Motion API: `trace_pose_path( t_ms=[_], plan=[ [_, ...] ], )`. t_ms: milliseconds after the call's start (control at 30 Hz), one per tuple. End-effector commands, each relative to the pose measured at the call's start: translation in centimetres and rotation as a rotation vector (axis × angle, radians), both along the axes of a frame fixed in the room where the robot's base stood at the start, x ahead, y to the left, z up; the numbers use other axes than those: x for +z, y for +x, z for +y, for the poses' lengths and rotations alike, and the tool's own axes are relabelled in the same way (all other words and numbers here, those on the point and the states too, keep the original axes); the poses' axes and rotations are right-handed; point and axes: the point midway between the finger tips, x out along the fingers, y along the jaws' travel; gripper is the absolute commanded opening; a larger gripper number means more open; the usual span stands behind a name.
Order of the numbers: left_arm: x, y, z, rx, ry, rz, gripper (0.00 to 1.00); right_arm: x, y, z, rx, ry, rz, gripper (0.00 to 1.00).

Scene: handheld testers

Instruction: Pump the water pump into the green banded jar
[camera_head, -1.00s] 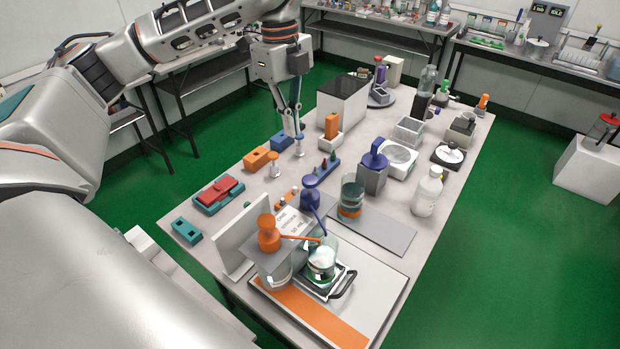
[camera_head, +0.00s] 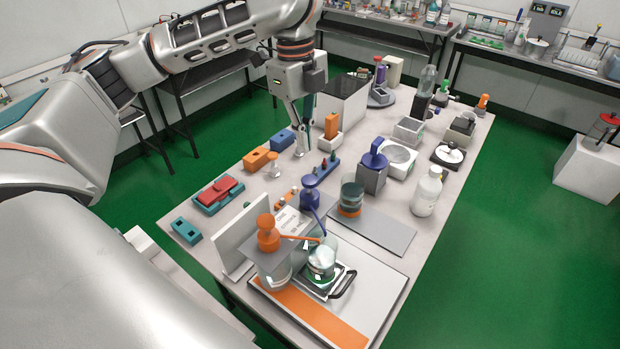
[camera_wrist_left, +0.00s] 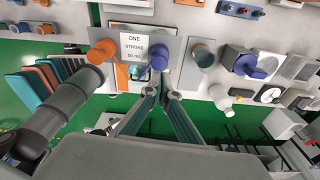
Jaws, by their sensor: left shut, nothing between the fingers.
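An orange-topped pump (camera_head: 267,234) and a blue-topped pump (camera_head: 310,197) stand side by side at the near end of the table. Both spouts reach toward a clear jar (camera_head: 321,262) with green near its base, on a small dark tray. I cannot read which pump holds water. In the left wrist view the orange top (camera_wrist_left: 103,52) and blue top (camera_wrist_left: 160,61) flank a "ONE STROKE 50 mL" card (camera_wrist_left: 133,46). My left gripper (camera_head: 301,150) is shut and empty, above the table's left side, beyond the pumps and apart from them. My right gripper is out of view.
An orange-banded jar (camera_head: 351,194) stands on a grey mat right of the blue pump. A blue-lidded grey container (camera_head: 373,169) and white bottle (camera_head: 426,191) stand further right. A white upright panel (camera_head: 240,237) borders the pumps at left. Orange and blue blocks line the left edge.

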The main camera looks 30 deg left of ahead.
Motion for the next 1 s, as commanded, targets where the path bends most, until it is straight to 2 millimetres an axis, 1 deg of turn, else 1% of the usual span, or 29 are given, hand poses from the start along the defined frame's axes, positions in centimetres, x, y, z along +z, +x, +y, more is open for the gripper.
trace_pose_path(
  t_ms=[200, 333, 733, 833, 1000],
  plan=[
    [0.0, 0.0, 0.1, 0.000, 0.000, 0.000, 0.00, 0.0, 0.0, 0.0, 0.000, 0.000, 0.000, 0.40],
    [-0.7, 0.0, 0.0, 0.000, 0.000, 0.001, 0.00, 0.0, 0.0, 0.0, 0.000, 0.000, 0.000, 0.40],
    [-5.3, -0.1, -0.4, 0.000, 0.000, 0.002, 0.00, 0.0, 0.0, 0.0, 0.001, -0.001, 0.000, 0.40],
    [-6.1, -0.1, -0.5, 0.000, 0.000, 0.001, 0.00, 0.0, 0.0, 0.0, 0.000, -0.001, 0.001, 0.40],
    [-6.8, -0.1, -0.6, 0.000, -0.001, 0.000, 0.00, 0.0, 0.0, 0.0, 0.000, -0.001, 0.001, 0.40]
  ],
)
